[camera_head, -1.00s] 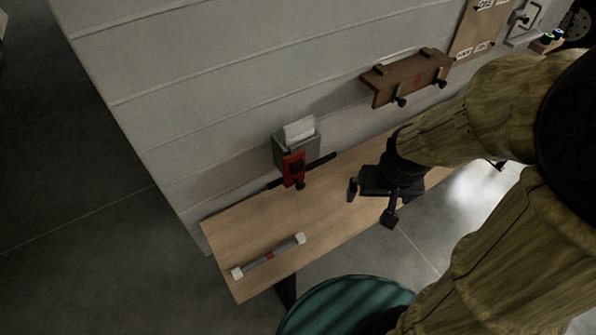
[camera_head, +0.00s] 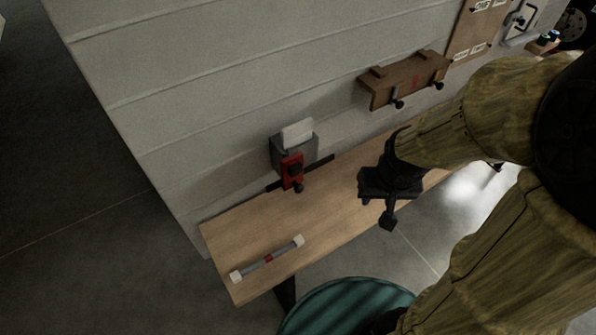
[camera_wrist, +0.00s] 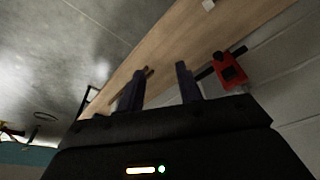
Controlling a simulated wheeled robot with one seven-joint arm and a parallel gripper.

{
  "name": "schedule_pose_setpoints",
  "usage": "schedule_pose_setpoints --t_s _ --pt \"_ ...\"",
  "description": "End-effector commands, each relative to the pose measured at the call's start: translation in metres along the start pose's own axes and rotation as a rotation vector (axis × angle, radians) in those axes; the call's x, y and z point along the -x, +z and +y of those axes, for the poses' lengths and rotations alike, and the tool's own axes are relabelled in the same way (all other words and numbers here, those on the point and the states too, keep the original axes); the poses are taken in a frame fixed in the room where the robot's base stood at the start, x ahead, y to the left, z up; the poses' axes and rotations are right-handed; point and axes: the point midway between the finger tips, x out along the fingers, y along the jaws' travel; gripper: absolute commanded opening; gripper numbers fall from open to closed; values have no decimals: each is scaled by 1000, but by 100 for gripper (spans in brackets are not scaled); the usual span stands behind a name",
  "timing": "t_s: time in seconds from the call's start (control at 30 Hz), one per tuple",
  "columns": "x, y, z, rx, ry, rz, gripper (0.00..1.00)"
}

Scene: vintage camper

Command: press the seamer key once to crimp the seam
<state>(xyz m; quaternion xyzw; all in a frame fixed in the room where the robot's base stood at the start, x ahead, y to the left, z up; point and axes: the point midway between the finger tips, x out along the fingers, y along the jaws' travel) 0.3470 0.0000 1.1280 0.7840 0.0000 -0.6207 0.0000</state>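The seamer is a grey box on the wall side of the bench, with a red unit (camera_head: 291,171) on its front and a black knob (camera_head: 298,187) low on the red part. A pale sheet (camera_head: 297,131) stands out of its top. Which part is the key is hard to tell. In the wrist view the red unit (camera_wrist: 229,69) lies right of and beyond the fingers. My gripper (camera_wrist: 158,78) is open and empty, its two dark fingers apart. In the head view my gripper (camera_head: 377,200) hangs over the bench, right of the seamer and clear of it.
A rod with white ends (camera_head: 267,258) lies on the bench (camera_head: 235,224) at the left. A brown wall rack with black knobs (camera_head: 405,82) is above my gripper. A teal ribbed round top (camera_head: 340,308) is below the bench. The bench between seamer and gripper is clear.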

Motion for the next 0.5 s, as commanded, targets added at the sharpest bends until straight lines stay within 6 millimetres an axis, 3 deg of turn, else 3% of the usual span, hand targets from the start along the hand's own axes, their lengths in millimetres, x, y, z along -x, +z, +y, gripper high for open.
schedule_pose_setpoints --t_s 0.03,0.17,0.5 --pt "0 0 0 0 0 0 25" --pt "0 0 0 0 0 0 0" --pt "0 0 0 0 0 0 0"
